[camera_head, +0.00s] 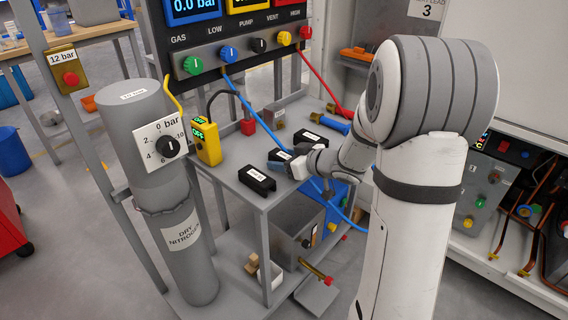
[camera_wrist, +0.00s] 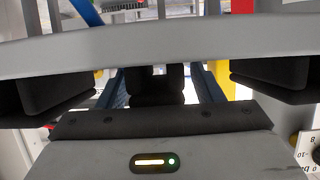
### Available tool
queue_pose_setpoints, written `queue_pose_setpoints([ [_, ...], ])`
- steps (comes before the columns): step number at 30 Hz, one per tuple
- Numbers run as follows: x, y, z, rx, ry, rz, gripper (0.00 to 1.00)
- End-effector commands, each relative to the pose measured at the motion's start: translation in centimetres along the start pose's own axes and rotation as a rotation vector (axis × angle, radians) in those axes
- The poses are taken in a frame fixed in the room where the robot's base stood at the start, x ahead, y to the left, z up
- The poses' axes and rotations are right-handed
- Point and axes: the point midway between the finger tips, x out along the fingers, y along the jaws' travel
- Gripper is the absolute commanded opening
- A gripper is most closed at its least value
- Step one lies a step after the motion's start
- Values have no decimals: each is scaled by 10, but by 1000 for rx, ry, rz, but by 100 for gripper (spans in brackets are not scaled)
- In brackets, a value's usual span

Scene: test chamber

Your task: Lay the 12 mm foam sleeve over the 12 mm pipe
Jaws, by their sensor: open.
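Several black foam sleeves with white labels lie on the grey bench: a front one (camera_head: 257,181), a middle one (camera_head: 279,155) and a back one (camera_head: 308,138). The label sizes are too small to read. My gripper (camera_head: 283,168) is low over the bench, beside the middle and front sleeves. In the wrist view its blue fingers are apart, with a black piece (camera_wrist: 156,86) showing between them; I cannot tell whether they touch it. Copper pipes (camera_head: 540,190) show in the open unit at the right; I cannot tell which is 12 mm.
A yellow meter (camera_head: 207,142) and a red block (camera_head: 248,126) stand on the bench. A grey nitrogen cylinder (camera_head: 180,245) stands at its left. The gauge panel (camera_head: 240,50) rises behind, with blue (camera_head: 260,110) and red (camera_head: 320,82) hoses hanging from it. A blue tool (camera_head: 335,123) lies at the back right.

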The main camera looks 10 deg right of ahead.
Motion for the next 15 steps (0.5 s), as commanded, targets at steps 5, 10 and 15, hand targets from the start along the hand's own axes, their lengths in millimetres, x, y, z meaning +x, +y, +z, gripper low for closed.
queue_pose_setpoints([
  [5, -1, 0, 0, 0, 0, 1, 53],
  [10, -1, 0, 0, 0, 0, 1, 40],
  [15, -1, 1, 0, 0, 0, 1, 26],
])
